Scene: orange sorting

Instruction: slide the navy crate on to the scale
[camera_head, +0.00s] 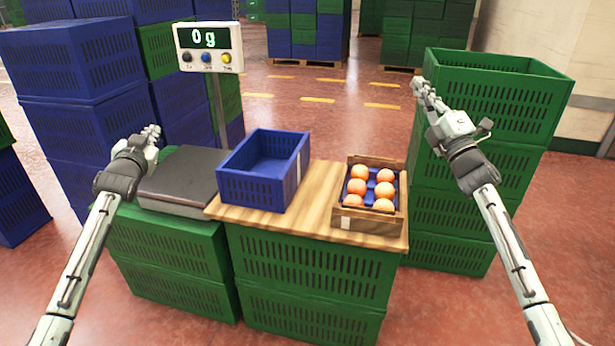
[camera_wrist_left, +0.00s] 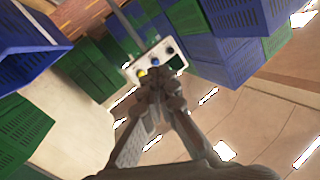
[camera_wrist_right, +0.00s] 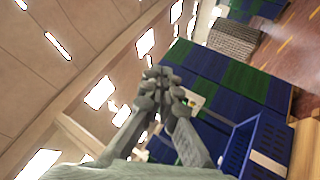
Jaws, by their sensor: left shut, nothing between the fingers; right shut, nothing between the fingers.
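The navy crate (camera_head: 262,188) is empty and sits upright on the left end of a wooden board, close to the scale. The scale has a dark flat platform (camera_head: 184,178), which is bare, and a display (camera_head: 208,42) on a post reading 0 g. My left gripper (camera_head: 152,132) is shut and empty, above the platform's left side and apart from the crate. My right gripper (camera_head: 422,88) is shut and empty, raised in front of the tall green stack at right. The left wrist view shows its shut fingers (camera_wrist_left: 158,82); the right wrist view does too (camera_wrist_right: 160,80).
A wooden box (camera_head: 368,222) of several oranges stands on the right of the wooden board (camera_head: 318,190). Green crates (camera_head: 310,262) support the board and scale. Stacked green crates (camera_head: 485,100) rise at right, and blue stacks (camera_head: 75,65) at left.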

